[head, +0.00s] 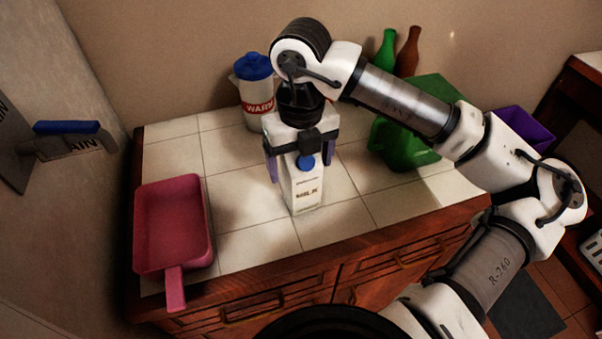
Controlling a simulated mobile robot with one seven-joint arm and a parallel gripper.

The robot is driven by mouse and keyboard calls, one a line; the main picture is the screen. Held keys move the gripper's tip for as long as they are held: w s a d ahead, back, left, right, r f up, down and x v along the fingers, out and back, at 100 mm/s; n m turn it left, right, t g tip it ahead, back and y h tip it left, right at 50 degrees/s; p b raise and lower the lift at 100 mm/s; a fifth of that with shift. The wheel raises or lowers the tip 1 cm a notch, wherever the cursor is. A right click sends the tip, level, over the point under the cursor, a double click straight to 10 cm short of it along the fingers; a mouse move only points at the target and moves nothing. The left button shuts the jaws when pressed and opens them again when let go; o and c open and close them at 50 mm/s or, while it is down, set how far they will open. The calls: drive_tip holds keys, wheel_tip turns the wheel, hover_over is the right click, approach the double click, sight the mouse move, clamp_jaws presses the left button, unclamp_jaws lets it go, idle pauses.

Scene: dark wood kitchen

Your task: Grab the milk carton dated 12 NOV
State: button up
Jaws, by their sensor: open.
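A white milk carton (305,194) with a blue cap and the word "MILK" stands upright on the tiled counter, near its front edge. No date can be read on it in the head view. My gripper (301,170) points down over the carton, with one finger showing on its left and one on its right. The fingers are apart, and I cannot tell whether either touches the carton. My gripper hides part of the carton's upper back.
A pink pan (172,225) lies at the counter's left, its handle over the front edge. A blue-lidded jug (256,104) marked "WARM" stands behind. A green container (402,150), green bottle (386,52), brown bottle (407,55) and purple bin (525,127) are to the right.

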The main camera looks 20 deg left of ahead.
drive_tip(key=shift+f, duration=0.15)
drive_tip(key=c, duration=1.4)
drive_tip(key=shift+c, duration=0.2)
